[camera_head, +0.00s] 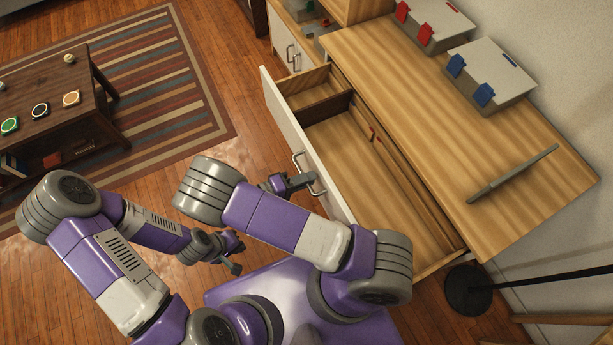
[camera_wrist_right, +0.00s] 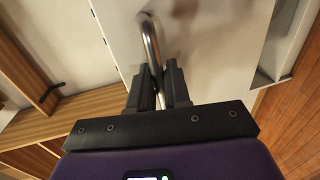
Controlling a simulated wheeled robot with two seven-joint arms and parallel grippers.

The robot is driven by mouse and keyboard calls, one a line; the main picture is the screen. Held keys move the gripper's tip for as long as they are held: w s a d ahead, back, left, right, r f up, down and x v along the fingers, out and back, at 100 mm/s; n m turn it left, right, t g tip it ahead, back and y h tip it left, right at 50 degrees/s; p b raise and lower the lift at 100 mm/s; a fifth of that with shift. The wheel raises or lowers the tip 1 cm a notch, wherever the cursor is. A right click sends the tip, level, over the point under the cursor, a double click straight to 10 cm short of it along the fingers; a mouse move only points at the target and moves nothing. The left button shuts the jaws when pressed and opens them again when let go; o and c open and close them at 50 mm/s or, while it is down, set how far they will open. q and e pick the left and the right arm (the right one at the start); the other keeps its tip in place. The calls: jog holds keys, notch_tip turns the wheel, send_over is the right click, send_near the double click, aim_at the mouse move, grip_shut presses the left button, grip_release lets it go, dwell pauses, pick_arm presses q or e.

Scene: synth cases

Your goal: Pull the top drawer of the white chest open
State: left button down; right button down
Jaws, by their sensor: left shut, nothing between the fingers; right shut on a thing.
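The white chest has a wood top (camera_head: 420,105) and a white-fronted top drawer (camera_head: 283,118), which stands well out from the body with its divided wooden inside showing. The drawer has a curved metal handle (camera_head: 318,192). My right gripper (camera_head: 308,180) is at the handle. In the right wrist view the handle (camera_wrist_right: 150,38) runs between the fingers of my right gripper (camera_wrist_right: 157,88), shut on it, against the white front (camera_wrist_right: 205,40). My left gripper (camera_head: 236,260) is shut and empty, low and apart from the drawer.
Two grey boxes, one with red clips (camera_head: 432,22) and one with blue clips (camera_head: 490,75), and a grey bar (camera_head: 512,175) lie on the chest top. A black lamp base (camera_head: 468,290) stands near the drawer's right end. A dark low table (camera_head: 60,90) stands on a striped rug (camera_head: 165,85) at left.

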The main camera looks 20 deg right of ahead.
jog(key=c, duration=1.3)
grip_release()
jog(key=v, duration=0.7)
jog(key=shift+a+p, duration=0.3)
jog(key=shift+p, duration=0.15)
jog(key=shift+o, duration=0.3)
